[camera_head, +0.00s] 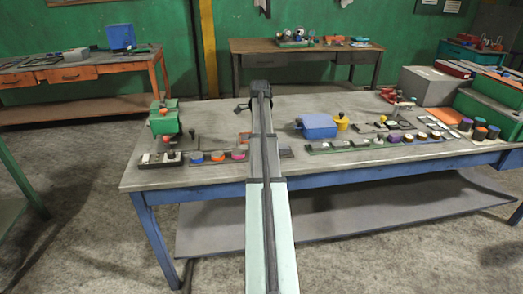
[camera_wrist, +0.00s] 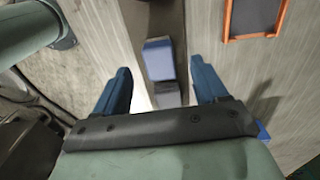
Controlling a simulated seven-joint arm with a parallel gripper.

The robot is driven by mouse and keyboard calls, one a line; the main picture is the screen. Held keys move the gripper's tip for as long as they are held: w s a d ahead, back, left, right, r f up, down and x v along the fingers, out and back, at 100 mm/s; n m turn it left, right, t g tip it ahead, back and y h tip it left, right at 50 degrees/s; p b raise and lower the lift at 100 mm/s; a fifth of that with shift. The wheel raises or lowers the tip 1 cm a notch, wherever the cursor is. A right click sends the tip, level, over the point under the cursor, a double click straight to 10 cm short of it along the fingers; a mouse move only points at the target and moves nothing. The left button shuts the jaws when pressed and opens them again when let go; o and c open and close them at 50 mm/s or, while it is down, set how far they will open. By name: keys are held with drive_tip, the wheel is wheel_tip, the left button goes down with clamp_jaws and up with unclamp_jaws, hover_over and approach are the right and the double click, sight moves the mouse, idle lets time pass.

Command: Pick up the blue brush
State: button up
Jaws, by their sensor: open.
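My gripper (camera_wrist: 160,65) is open in the wrist view, with its two dark blue fingers spread wide. A small blue block-like thing with a paler top (camera_wrist: 158,58) shows in the gap between the fingers; it may be the blue brush, but its shape does not make this certain. It lies on a dark grey strip, and neither finger appears to touch it. In the head view, my arm reaches over the middle of the workbench (camera_head: 215,175) and covers that part, so I cannot make out the brush there.
An orange-rimmed tray (camera_wrist: 229,20) lies right of the fingers. On the bench, a green device (camera_head: 164,122) and a row of coloured pucks (camera_head: 217,156) stand left of my arm. A blue box (camera_head: 318,126), a yellow item (camera_head: 342,122) and several small parts stand right.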

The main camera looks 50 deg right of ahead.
drive_tip(key=shift+s+d+f, duration=0.1)
drive_tip(key=shift+s+f, duration=0.05)
drive_tip(key=shift+f, duration=1.05)
drive_tip(key=shift+s+d+f, duration=0.1)
drive_tip(key=shift+f, duration=1.05)
drive_tip(key=shift+c, duration=0.3)
drive_tip(key=c, duration=1)
wheel_tip(320, 180, up, 10)
drive_tip(key=shift+r, duration=0.1)
